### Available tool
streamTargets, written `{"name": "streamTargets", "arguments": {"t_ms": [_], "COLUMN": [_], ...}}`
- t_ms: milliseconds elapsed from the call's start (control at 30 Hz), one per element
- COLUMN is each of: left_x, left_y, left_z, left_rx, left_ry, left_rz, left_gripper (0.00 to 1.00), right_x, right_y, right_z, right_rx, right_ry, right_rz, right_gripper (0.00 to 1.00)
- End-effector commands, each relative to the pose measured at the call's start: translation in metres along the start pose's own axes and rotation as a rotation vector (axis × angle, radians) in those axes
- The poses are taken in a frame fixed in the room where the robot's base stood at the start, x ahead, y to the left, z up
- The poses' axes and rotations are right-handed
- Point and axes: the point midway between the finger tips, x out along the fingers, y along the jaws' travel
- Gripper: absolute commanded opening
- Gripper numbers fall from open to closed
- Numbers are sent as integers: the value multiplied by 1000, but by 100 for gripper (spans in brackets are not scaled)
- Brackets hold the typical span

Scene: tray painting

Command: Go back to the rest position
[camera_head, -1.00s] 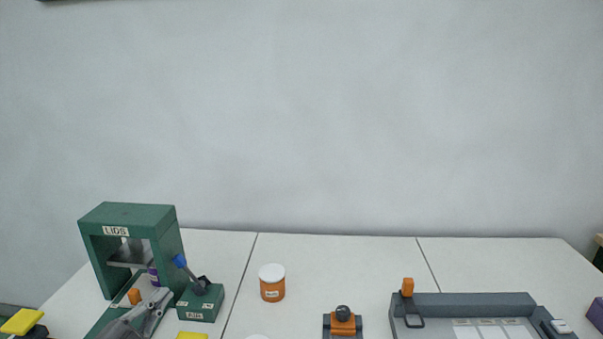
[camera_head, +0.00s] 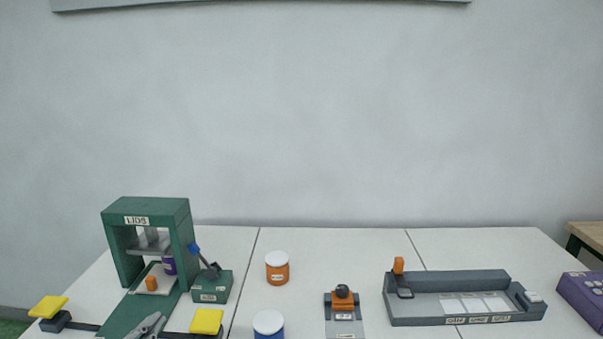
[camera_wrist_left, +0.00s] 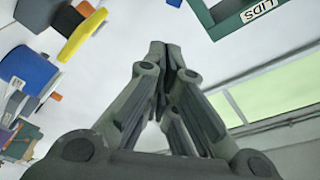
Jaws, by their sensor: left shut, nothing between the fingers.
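My left gripper (camera_head: 150,324) is at the bottom left of the head view, low in front of the green LIDS press (camera_head: 155,206). Its fingers are together with nothing between them. In the left wrist view the closed fingers (camera_wrist_left: 170,65) point up the middle, clear of any object. The corner of the LIDS press (camera_wrist_left: 240,15) shows at the upper right there. My right gripper is in neither view.
An orange jar (camera_head: 277,271) and a blue jar (camera_head: 268,322) with white lids stand mid-table. A green lever box (camera_head: 212,288), yellow pads (camera_head: 206,321), an orange-topped fixture (camera_head: 343,305), a grey tray (camera_head: 445,281) and a purple box (camera_head: 583,297) surround them. Table between them is clear.

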Motion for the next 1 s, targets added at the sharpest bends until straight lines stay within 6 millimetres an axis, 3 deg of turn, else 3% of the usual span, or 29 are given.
{"name": "streamTargets", "arguments": {"t_ms": [233, 367, 567, 700, 1000], "left_x": [-19, -40, -100, -153, -242], "left_y": [38, 68, 128, 164, 205], "left_z": [9, 14, 14, 3, -30], "left_rx": [-124, -221, -413, -537, -694], "left_ry": [-172, -310, -606, -813, -1115], "left_rz": [45, 89, 199, 291, 452], "left_gripper": [0, 0, 0, 0, 0], "right_x": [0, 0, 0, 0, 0], "right_y": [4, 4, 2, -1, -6], "right_z": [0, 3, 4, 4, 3], "right_rx": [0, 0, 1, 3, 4], "right_ry": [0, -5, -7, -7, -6], "right_rz": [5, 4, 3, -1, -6], "right_gripper": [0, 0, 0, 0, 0]}}
